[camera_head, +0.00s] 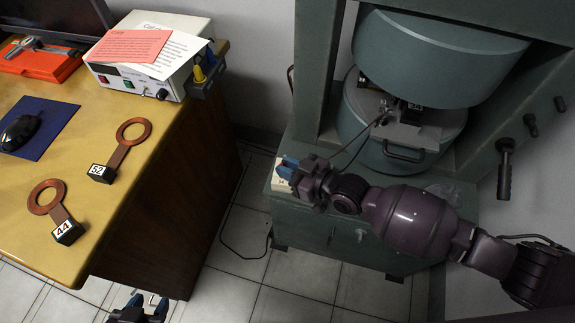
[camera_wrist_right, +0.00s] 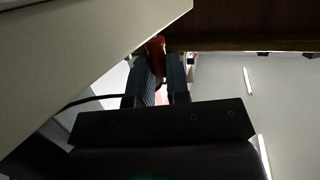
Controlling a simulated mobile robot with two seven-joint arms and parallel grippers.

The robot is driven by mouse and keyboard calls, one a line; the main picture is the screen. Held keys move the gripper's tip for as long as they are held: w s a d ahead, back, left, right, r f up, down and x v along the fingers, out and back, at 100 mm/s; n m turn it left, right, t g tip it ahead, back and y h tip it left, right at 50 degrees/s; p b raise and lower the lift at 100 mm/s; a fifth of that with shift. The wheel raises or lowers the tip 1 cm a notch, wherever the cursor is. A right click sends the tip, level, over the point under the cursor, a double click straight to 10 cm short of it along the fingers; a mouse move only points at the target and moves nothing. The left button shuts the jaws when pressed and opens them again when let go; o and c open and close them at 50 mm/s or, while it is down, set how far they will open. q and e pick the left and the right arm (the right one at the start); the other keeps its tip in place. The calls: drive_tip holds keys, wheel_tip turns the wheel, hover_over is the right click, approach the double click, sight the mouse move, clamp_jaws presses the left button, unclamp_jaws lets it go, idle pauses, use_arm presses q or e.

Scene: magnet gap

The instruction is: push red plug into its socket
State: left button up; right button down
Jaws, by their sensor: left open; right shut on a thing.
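The red plug (camera_wrist_right: 156,45) shows in the right wrist view, between the blue-padded fingers of my right gripper (camera_wrist_right: 158,70), which is shut on it. In the head view my right gripper (camera_head: 287,168) is beside the green cabinet, to the right of the desk and apart from it. The plug is not discernible there. A dark block (camera_head: 207,80) at the power supply's right side carries a yellow plug (camera_head: 198,74) and a blue one (camera_head: 210,55). I cannot make out the red plug's socket. My left gripper (camera_head: 147,301) is open and empty at the bottom edge, below the desk's front edge.
The power supply (camera_head: 150,83), with papers on top, stands on the wooden desk (camera_head: 150,180). Copper rings with tags 52 (camera_head: 133,132) and 44 (camera_head: 46,197) lie there. The green magnet (camera_head: 405,130) stands right. A cable (camera_head: 222,240) loops over the floor between.

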use_arm(q)
drive_tip(key=shift+f, duration=0.15)
use_arm(e)
drive_tip(key=shift+f, duration=0.4)
drive_tip(key=c, duration=1.1)
unclamp_jaws()
drive_tip(key=shift+o, duration=0.4)
drive_tip(key=shift+s, duration=0.1)
drive_tip(key=v, duration=0.4)
drive_tip(key=shift+d+r+p, duration=0.15)
drive_tip(key=shift+d+p, duration=0.05)
drive_tip(key=shift+p, duration=0.15)
use_arm(q)
drive_tip(key=shift+w+r+p, duration=0.15)
drive_tip(key=shift+r+p, duration=0.35)
drive_tip(key=shift+r, duration=0.25)
use_arm(e)
drive_tip(key=v, duration=0.6)
use_arm(q)
drive_tip(key=shift+a, duration=0.1)
use_arm(e)
drive_tip(key=shift+s+d+r, duration=0.15)
